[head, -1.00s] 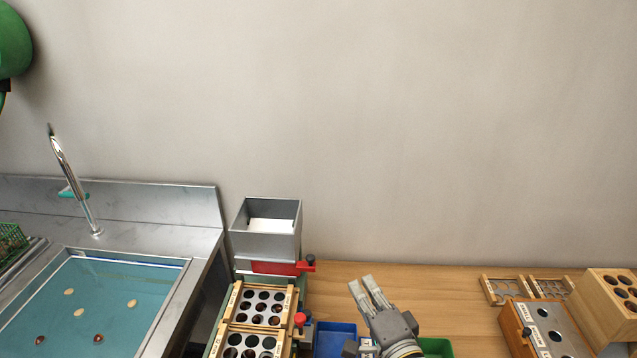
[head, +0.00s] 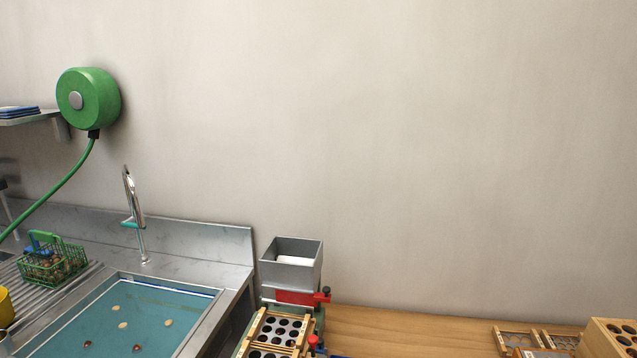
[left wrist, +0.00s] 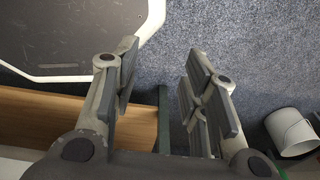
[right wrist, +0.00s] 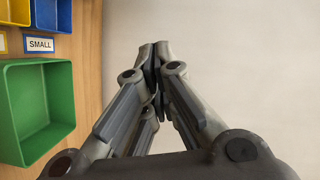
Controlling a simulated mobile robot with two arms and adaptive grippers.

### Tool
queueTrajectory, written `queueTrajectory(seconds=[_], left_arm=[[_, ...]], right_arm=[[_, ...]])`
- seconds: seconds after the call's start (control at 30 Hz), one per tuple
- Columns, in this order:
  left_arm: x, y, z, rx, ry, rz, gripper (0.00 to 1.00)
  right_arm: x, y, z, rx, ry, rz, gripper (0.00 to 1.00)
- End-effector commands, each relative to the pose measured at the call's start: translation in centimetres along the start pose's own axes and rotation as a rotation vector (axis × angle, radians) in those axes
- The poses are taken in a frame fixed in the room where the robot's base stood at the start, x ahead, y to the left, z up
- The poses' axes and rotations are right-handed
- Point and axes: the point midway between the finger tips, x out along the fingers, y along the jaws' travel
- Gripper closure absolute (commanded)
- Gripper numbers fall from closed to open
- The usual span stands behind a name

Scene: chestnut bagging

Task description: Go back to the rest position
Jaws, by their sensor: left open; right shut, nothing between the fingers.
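My left gripper (left wrist: 160,85) is open and empty in the left wrist view, above a blue-grey speckled floor and beside a wooden edge. My right gripper (right wrist: 155,55) is shut with nothing between its fingers in the right wrist view. It is beside a green bin (right wrist: 38,105) and a label reading SMALL (right wrist: 40,44). Neither gripper shows in the head view.
A sink (head: 125,315) with several floating chestnuts is at the left, with a green basket (head: 52,262) on its drainer. A grey hopper (head: 291,262) and wooden hole tray (head: 272,335) stand beside it. A white bucket (left wrist: 291,131) is on the floor.

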Motion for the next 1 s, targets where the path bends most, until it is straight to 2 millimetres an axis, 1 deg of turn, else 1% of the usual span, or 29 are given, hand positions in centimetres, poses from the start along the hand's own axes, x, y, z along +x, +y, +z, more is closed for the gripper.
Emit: queueTrajectory(seconds=[0.27,0.37,0.47,0.57,0.67,0.7,0.8,1.0], left_arm=[[0.0,-0.2,-0.5,-0.003,0.007,-0.002,0.60],[0.0,-0.2,-0.7,-0.004,0.010,-0.003,0.60],[0.0,-0.2,-0.5,-0.004,0.006,-0.003,0.60],[0.0,-0.1,0.1,-0.004,-0.002,-0.002,0.60],[0.0,0.0,0.6,-0.004,-0.010,-0.001,0.60],[0.0,0.0,0.7,-0.004,-0.012,0.000,0.60],[0.0,0.0,0.7,-0.004,-0.012,0.000,0.60],[0.0,0.1,0.6,-0.003,-0.011,0.001,0.60]], right_arm=[[-2.1,3.0,1.7,-0.204,-0.104,0.142,1.00],[-3.4,4.5,2.5,-0.303,-0.160,0.210,1.00],[-5.1,6.3,3.1,-0.417,-0.230,0.289,1.00],[-7.5,8.4,3.8,-0.556,-0.324,0.384,1.00],[-10.9,10.8,4.2,-0.718,-0.447,0.492,1.00],[-12.3,11.6,4.3,-0.776,-0.501,0.534,1.00],[-15.7,13.3,4.3,-0.905,-0.624,0.622,1.00],[-21.5,15.3,3.8,-1.083,-0.839,0.752,1.00]])
